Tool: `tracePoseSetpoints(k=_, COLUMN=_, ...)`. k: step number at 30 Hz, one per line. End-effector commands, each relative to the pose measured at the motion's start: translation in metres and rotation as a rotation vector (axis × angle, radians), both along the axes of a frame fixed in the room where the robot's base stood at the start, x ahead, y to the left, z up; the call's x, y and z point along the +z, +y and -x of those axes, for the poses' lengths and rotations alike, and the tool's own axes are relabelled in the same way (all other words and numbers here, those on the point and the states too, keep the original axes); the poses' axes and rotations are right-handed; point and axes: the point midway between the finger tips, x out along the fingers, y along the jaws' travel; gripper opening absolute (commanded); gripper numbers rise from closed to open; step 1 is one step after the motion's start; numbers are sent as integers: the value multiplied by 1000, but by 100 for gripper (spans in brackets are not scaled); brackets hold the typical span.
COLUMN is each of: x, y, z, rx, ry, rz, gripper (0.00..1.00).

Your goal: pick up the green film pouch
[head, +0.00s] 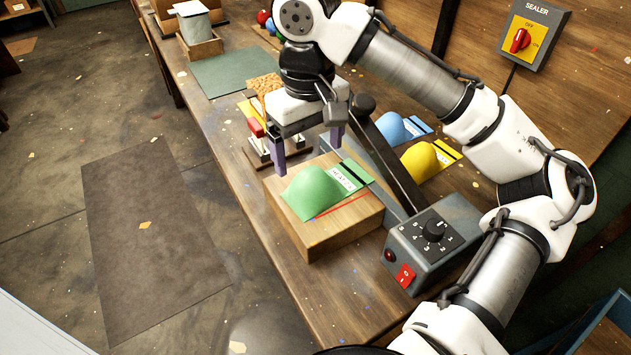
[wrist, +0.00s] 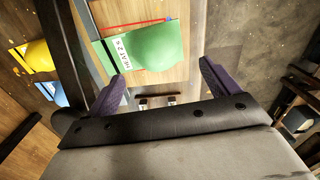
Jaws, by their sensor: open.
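The green film pouch (head: 312,189) is domed and lies on a wooden block (head: 330,237) on the workbench. A white label on it appears to read "HEAT 2 S". My gripper (head: 307,148) is open and empty, above the bench just behind the pouch in the head view, its purple fingers pointing down. In the wrist view the pouch (wrist: 145,50) lies ahead of my open fingers (wrist: 162,80), apart from both. No contact with the pouch shows.
A grey sealer with a dial (head: 432,232) and a long dark lever arm (head: 385,155) stands right beside the block. Blue (head: 395,127) and yellow (head: 422,162) pouches lie beyond the lever. A red-topped item (head: 257,127) sits left of my gripper. A switch box (head: 528,36) is on the wall.

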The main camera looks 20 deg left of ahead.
Motion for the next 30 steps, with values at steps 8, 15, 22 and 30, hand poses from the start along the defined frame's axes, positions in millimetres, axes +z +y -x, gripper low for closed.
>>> tracePoseSetpoints(k=8, x=-30, y=0, z=0, rx=-1, ry=0, rz=0, gripper=88)
tracePoseSetpoints(k=15, x=-59, y=-4, z=-3, rx=-2, ry=2, rz=3, gripper=88)
tracePoseSetpoints(k=22, x=-82, y=-3, z=-3, rx=0, ry=-1, rz=-1, gripper=88)
tracePoseSetpoints(k=30, x=-83, y=-3, z=-3, rx=0, ry=-1, rz=0, gripper=80)
